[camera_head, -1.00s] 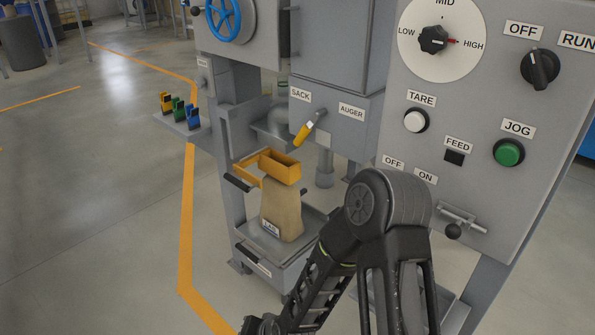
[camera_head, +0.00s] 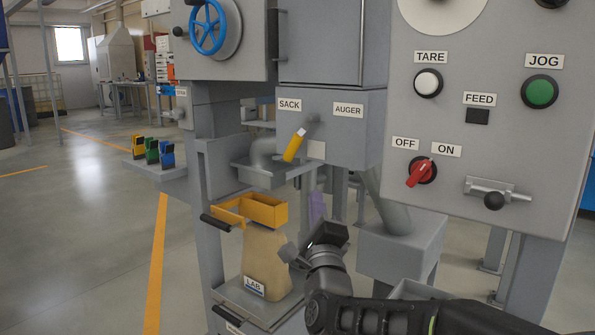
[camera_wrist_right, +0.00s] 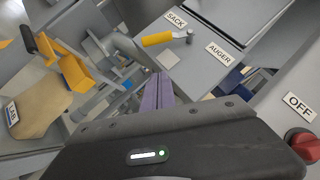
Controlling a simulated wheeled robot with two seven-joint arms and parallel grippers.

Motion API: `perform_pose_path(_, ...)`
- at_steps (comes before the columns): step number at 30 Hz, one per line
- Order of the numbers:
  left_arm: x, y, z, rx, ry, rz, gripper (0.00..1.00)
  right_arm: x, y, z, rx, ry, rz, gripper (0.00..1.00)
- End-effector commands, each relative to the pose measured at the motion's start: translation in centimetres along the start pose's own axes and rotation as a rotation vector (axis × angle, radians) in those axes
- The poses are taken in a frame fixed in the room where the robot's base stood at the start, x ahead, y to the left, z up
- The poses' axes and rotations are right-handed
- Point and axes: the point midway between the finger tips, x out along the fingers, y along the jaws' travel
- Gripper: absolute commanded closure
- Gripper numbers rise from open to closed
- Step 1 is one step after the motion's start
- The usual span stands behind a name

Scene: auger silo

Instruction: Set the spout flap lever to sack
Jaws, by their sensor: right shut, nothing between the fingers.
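The spout flap lever (camera_head: 294,146) has a yellow handle on a grey pivot below the SACK (camera_head: 289,105) and AUGER (camera_head: 348,110) labels. Its handle points down and left, on the SACK side. In the right wrist view the lever (camera_wrist_right: 160,38) lies near the top, with the SACK label (camera_wrist_right: 176,20) and AUGER label (camera_wrist_right: 218,53) beside it. My right gripper (camera_head: 317,204) is below the lever and apart from it, its purple fingers pointing up, shut and empty. The fingers also show in the right wrist view (camera_wrist_right: 158,90). My left gripper is out of view.
A tan sack (camera_head: 264,262) stands under an orange clamp frame (camera_head: 250,210), left of my right gripper. The control panel (camera_head: 545,150) with a red OFF/ON knob (camera_head: 421,172) is at the right. Coloured blocks (camera_head: 152,151) sit on a side shelf. Floor at left is clear.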

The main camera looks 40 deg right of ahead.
Motion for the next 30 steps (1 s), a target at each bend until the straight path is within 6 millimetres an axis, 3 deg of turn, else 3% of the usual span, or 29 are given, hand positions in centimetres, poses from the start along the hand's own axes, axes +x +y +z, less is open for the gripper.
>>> perform_pose_path(11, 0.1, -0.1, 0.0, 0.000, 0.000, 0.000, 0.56, 1.5, 0.2, 0.0, -0.002, 0.000, 0.003, 1.00)
perform_pose_path(25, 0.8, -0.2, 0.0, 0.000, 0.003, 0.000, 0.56, 10.2, 0.3, 0.0, -0.003, 0.000, 0.004, 1.00)
perform_pose_path(30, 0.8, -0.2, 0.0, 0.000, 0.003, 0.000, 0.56, 11.9, 0.2, 2.0, -0.001, -0.003, 0.003, 1.00)
